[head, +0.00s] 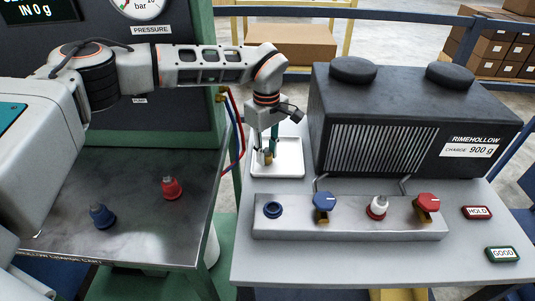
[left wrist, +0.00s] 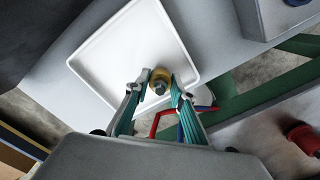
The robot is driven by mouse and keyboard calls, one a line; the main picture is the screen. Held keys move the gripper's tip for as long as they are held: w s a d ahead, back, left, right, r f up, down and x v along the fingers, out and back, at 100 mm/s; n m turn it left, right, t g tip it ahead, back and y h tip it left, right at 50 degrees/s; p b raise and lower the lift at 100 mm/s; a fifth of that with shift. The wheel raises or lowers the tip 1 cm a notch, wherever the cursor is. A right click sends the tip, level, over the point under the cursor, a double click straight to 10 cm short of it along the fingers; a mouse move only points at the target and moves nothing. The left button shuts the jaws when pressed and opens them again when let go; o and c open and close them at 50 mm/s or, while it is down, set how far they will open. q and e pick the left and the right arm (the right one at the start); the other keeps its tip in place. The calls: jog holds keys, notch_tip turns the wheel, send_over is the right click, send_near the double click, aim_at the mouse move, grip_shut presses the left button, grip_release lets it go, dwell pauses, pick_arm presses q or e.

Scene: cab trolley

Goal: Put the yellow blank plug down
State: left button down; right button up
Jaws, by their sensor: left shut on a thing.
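The yellow blank plug (head: 268,158) is between the fingertips of my left gripper (head: 262,155), at the left part of a white tray (head: 290,170). In the left wrist view the plug (left wrist: 160,77) shows its dark hexagonal end between the two fingers (left wrist: 157,91), which are shut on it. Behind it is the white tray (left wrist: 125,48), with the plug near one rim. I cannot tell whether the plug touches the tray floor. The rest of the tray looks empty. My right gripper is not in view.
A black unit (head: 400,120) stands right of the tray. In front is a metal block (head: 345,225) with blue and red fittings. HOLD (head: 477,213) and GOOD (head: 502,254) tags lie to the right. Blue (head: 101,215) and red (head: 172,187) couplings stand on the left bench.

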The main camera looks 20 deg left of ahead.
aim_at(267, 150)
pick_arm(q)
jog(key=shift+r, duration=0.2)
jog(key=shift+f, duration=0.1)
jog(key=c, duration=1.7)
grip_release()
jog(key=shift+f, duration=0.1)
notch_tip(267, 150, up, 12)
jog(key=shift+r+p, duration=0.2)
jog(key=shift+p, duration=0.45)
jog(key=shift+s, duration=0.15)
